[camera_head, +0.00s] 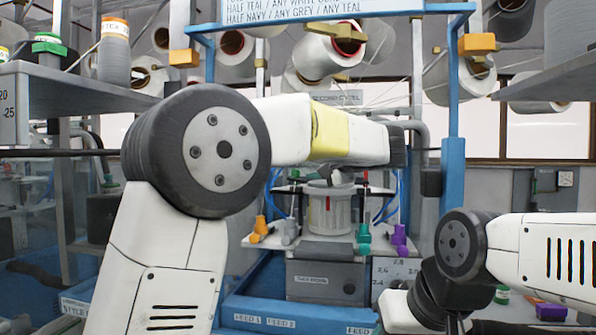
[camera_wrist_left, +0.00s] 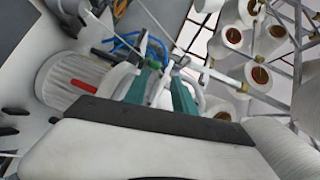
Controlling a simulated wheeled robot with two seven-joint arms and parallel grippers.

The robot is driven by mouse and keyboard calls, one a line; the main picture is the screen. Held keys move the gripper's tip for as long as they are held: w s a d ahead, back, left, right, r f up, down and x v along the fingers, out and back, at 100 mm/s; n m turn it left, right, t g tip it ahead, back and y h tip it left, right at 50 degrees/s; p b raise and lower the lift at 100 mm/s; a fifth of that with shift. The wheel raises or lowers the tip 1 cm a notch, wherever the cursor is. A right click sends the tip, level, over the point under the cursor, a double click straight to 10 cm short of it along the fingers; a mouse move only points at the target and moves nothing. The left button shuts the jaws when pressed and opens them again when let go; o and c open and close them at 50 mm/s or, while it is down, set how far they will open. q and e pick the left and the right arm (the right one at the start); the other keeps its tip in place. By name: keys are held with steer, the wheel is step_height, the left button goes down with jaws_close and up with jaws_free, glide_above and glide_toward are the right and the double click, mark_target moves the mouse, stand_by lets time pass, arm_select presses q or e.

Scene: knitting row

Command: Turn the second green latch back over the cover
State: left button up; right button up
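A pale ribbed cylinder (camera_head: 328,211) with a red mark stands at the middle of the machine. It also shows in the left wrist view (camera_wrist_left: 72,82). One green latch (camera_head: 364,238) shows right of the cylinder in the head view. Two green pieces (camera_wrist_left: 137,86) (camera_wrist_left: 184,98) stand side by side in the left wrist view. I cannot tell which is the second latch, nor whether either lies over the cover. My left arm crosses above the cylinder and ends in a dark part (camera_head: 398,146); its fingertips are not clear. My right gripper is not in view.
Orange (camera_head: 260,230), grey (camera_head: 290,230) and purple (camera_head: 399,240) latches sit around the cylinder. Blue uprights (camera_head: 453,110) flank the machine. Yarn cones (camera_head: 318,55) hang above. A shelf (camera_head: 75,88) with spools is at the left, another shelf (camera_head: 550,82) at the right.

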mark_target(296, 178)
arm_select(q)
steer(key=w+a+m, duration=0.1)
steer(key=w+m, duration=0.1)
steer(key=m, duration=0.4)
steer(key=w+a+f+m+g+h, duration=0.1)
steer(key=w+m, duration=0.1)
steer(key=m, duration=0.5)
steer(key=w+a+m+g, duration=0.1)
steer(key=w+m, duration=0.2)
steer(key=m, duration=0.4)
steer(key=shift+a+f+h, duration=0.15)
steer(key=shift+a+h, duration=0.25)
jaws_close()
